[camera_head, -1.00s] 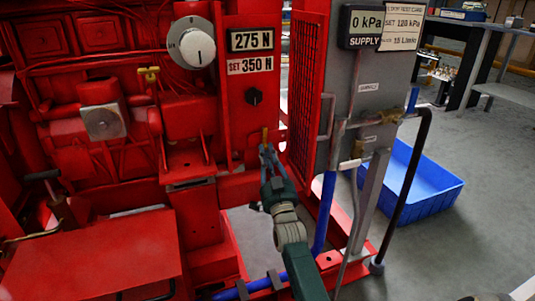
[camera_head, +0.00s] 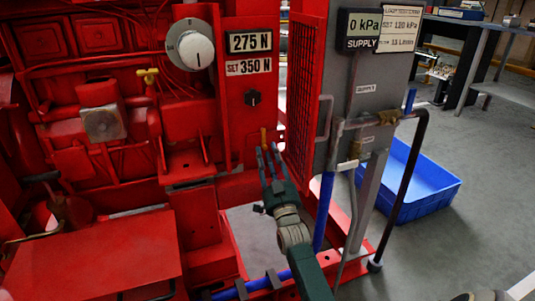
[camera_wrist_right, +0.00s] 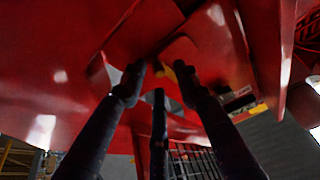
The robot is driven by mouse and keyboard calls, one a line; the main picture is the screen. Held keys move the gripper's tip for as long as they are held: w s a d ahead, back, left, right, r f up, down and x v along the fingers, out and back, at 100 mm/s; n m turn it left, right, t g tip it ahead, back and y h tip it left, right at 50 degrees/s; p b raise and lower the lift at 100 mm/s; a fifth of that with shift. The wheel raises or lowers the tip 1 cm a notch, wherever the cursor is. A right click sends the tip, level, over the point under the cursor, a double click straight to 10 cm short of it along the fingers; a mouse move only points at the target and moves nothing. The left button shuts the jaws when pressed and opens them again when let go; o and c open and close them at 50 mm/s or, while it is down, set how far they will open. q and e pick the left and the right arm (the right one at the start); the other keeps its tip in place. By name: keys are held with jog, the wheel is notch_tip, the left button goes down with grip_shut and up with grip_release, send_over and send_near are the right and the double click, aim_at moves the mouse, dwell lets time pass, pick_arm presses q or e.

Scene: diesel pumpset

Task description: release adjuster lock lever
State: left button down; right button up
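A red mesh guard (camera_head: 305,95) rises right of the lever. Beyond it are a grey supply panel (camera_head: 360,100) and a dark bent pipe handle (camera_head: 406,190). Force signs (camera_head: 250,54) and a white dial (camera_head: 195,50) are above. A blue bin (camera_head: 430,190) is on the floor.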

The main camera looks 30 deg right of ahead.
jog(key=v, duration=1.1)
jog(key=shift+a, duration=0.1)
